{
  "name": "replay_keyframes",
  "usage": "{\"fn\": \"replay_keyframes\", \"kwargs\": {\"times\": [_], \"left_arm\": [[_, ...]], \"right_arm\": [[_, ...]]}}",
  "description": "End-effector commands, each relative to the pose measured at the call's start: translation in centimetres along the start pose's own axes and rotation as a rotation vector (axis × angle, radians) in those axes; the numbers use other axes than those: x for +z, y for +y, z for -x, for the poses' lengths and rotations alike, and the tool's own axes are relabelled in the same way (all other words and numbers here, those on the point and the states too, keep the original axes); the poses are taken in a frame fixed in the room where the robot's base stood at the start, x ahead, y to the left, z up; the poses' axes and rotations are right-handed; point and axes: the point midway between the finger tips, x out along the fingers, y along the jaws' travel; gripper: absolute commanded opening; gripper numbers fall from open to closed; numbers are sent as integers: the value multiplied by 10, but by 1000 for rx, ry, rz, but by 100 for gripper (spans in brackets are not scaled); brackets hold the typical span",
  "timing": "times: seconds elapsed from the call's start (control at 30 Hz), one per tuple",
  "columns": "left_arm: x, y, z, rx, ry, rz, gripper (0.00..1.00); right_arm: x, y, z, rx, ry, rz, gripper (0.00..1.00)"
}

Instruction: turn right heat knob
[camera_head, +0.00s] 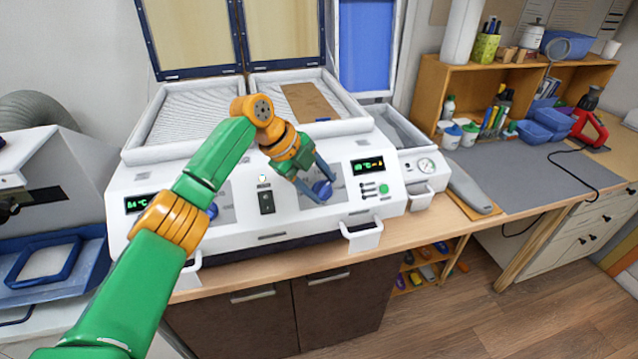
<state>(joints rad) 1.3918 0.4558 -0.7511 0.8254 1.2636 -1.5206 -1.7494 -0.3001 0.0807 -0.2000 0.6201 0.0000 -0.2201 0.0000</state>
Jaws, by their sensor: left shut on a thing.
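The white forming machine (270,227) stands on the wooden counter with its two lids raised. The right heat knob (323,190) is blue and sits on the front panel, left of the right display (367,166). My left gripper (321,187), on a green and orange arm, is at this knob with its fingers shut on it. The left display (137,203) reads about 84 °C; the right display's digits are too small to read surely. My right gripper does not show.
A brown sheet (309,102) lies on the right bed of the machine. A drawer handle (362,236) juts out at the front. A grey mat (530,170) and a wooden shelf unit (520,75) with tubs and tools are at the right.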

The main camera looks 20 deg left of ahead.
Motion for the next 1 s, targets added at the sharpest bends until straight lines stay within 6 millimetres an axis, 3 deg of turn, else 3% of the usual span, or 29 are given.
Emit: {"fn": "replay_keyframes", "kwargs": {"times": [0.33, 0.37, 0.47, 0.77, 1.0], "left_arm": [[1, 4, -3, 13, -1, 1, 2], [1, 4, -3, 13, -1, 1, 63], [1, 3, -3, 11, -1, 1, 88], [1, 2, 0, 6, -1, 0, 88], [2, 2, 46, 4, -1, -1, 88]], "right_arm": [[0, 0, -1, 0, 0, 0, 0], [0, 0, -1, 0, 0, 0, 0], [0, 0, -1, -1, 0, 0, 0], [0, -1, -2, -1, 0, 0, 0], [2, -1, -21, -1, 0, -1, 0]]}}
